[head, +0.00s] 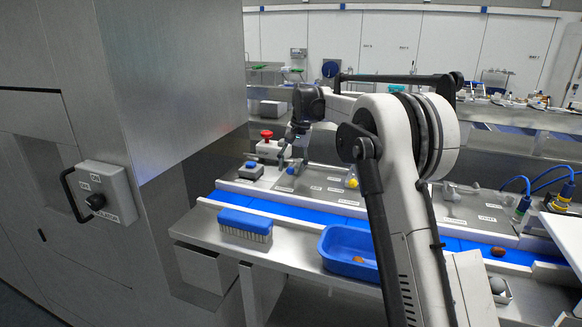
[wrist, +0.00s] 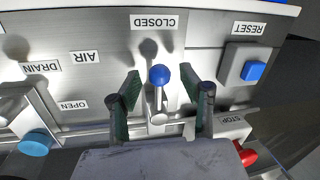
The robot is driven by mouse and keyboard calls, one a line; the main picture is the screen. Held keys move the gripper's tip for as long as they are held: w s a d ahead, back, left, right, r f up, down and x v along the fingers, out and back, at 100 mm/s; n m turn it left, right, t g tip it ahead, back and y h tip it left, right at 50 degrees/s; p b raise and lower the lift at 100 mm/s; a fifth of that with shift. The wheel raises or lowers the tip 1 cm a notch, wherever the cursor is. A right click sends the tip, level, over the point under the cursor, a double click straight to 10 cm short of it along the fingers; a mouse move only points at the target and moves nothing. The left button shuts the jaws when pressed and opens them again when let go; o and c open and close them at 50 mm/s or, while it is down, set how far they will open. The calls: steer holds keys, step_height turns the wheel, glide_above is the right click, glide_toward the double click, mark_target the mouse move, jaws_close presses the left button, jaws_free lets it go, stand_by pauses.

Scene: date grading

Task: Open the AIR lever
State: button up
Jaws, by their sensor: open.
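The AIR lever shows a blue ball knob (wrist: 160,75) on a thin metal stem in the wrist view, where the panel labels are upside down. The knob is close to the CLOSED label (wrist: 153,21); the AIR label (wrist: 85,57) and OPEN label (wrist: 73,105) lie to its left. My gripper (wrist: 162,88) is open, with one dark green-padded finger on each side of the knob and a visible gap on both sides. In the head view my gripper (head: 288,158) is over the left part of the panel, by the small blue knob (head: 291,170).
The RESET button (wrist: 254,71) sits right of the knob in the wrist view. The red STOP button (head: 267,134) stands behind the panel's left end. A light blue knob (wrist: 36,143) is near the DRAIN label. A brush (head: 245,226) and blue tray (head: 345,262) lie in front.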

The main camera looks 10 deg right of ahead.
steer(key=shift+f, duration=0.25)
jaws_close()
